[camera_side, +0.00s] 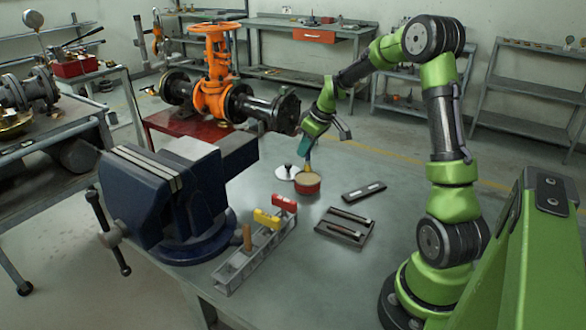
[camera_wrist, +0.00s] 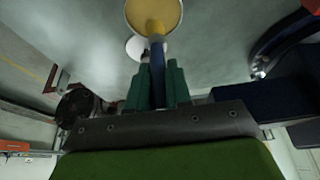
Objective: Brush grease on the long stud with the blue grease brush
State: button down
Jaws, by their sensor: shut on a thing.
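My gripper (camera_side: 306,146) has teal fingers, which also show in the wrist view (camera_wrist: 157,88). It is shut on the blue grease brush (camera_wrist: 157,62), whose bristles point down. The brush tip is at the red grease tin (camera_side: 307,187), over its yellow grease (camera_wrist: 168,13); I cannot tell whether the bristles touch the grease. Thin rods (camera_side: 347,215) lie in a dark tray (camera_side: 330,236) on the bench; I cannot tell whether one is the long stud.
A pale round lid (camera_side: 284,173) lies left of the tin. A narrow dark block (camera_side: 363,191) lies to its right. A grey rack (camera_side: 238,270) holds red, yellow and wooden-handled tools. A blue vise (camera_side: 170,195) and orange gate valve (camera_side: 213,95) stand to the left.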

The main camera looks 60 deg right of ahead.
jog(key=shift+r, duration=2.1)
